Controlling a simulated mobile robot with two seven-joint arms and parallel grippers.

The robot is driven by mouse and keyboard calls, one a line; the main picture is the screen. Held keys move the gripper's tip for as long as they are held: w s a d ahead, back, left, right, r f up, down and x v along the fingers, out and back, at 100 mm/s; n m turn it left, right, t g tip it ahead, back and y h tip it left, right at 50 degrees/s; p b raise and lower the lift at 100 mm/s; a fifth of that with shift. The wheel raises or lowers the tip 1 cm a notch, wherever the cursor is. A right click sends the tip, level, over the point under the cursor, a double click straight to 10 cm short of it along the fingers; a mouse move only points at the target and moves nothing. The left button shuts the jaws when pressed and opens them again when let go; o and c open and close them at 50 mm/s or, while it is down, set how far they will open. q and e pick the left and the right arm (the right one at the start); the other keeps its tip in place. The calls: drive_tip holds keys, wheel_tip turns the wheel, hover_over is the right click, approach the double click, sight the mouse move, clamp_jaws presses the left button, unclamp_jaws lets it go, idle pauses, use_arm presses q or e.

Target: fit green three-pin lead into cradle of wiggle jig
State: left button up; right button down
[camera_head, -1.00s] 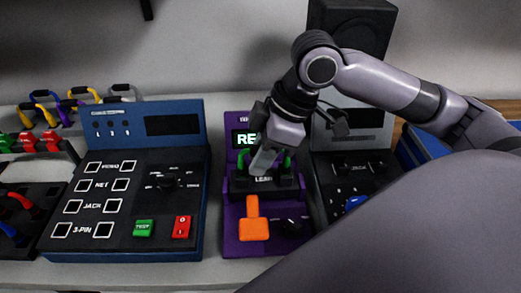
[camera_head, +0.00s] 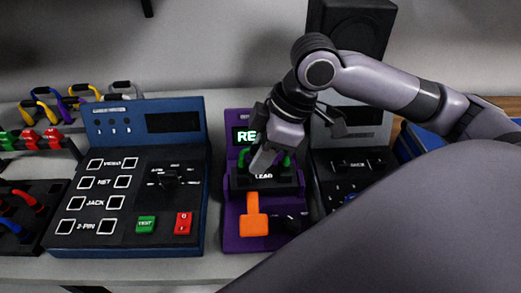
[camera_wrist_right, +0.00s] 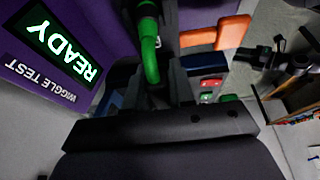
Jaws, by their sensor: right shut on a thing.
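The wiggle jig (camera_head: 232,212) is the purple unit in the middle of the head view, with an orange lever (camera_head: 253,220) on its front. Its dark cradle (camera_head: 262,178), marked LEAD, lies below the lit READY screen (camera_head: 244,136). The green lead (camera_head: 287,160) shows at the cradle, on both sides of my right gripper (camera_head: 262,161). In the right wrist view the green lead (camera_wrist_right: 149,50) arches close to the fingers (camera_wrist_right: 165,85). My right gripper is shut on it. Whether its ends are fully seated is hidden. My left gripper is out of view.
A blue tester (camera_head: 203,190) stands left of the jig, and a dark grey unit (camera_head: 345,180) stands close on its right. Coloured leads (camera_head: 80,92) hang on racks at far left. A black speaker box (camera_head: 352,30) is behind.

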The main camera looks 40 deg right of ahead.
drive_tip(key=shift+c, duration=1.6)
unclamp_jaws()
wheel_tip(320, 180, up, 3)
drive_tip(key=p, duration=0.3)
drive_tip(key=shift+p, duration=0.35)
drive_tip(key=shift+r+p, duration=0.65)
drive_tip(key=shift+r, duration=1.85)
